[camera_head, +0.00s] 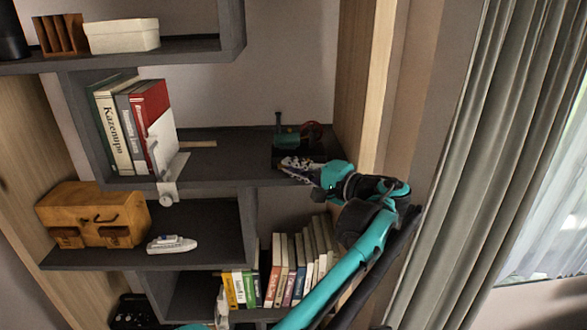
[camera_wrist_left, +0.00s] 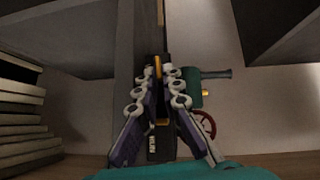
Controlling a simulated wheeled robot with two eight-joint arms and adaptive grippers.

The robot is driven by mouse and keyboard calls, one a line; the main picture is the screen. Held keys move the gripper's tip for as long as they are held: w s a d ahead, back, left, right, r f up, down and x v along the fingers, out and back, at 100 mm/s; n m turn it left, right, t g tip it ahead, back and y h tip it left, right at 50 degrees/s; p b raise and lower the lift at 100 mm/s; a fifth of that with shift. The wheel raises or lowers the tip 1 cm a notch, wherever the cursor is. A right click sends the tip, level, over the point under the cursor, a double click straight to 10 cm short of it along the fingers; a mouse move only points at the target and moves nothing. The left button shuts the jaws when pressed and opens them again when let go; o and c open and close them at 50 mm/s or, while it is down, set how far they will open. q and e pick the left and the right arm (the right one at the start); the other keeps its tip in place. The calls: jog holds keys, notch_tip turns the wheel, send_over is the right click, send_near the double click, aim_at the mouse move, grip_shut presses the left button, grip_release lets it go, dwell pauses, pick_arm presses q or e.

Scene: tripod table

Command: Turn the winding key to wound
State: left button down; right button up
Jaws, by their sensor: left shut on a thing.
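A small mechanism with a teal body (camera_head: 287,138), a red wheel (camera_head: 313,130) and a dark base stands on the middle shelf at its right end. The wrist view shows its teal body (camera_wrist_left: 190,88) and red wheel (camera_wrist_left: 207,124), partly behind the fingers. My left gripper (camera_head: 284,162) is at the mechanism's front side. In the wrist view, my left gripper's (camera_wrist_left: 157,88) fingers are closed in on a narrow yellow piece (camera_wrist_left: 158,66), which looks like the winding key. The fingers hide much of it, and I cannot read its turn position. My right gripper does not show.
More books (camera_head: 298,262) stand below. A wooden panel (camera_head: 363,80) closes the right side near the mechanism. A brown case (camera_head: 92,215) and white boat (camera_head: 172,244) sit lower left.

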pick_arm(q)
jog(key=c, duration=1.9)
grip_release()
jog(key=shift+c, duration=0.2)
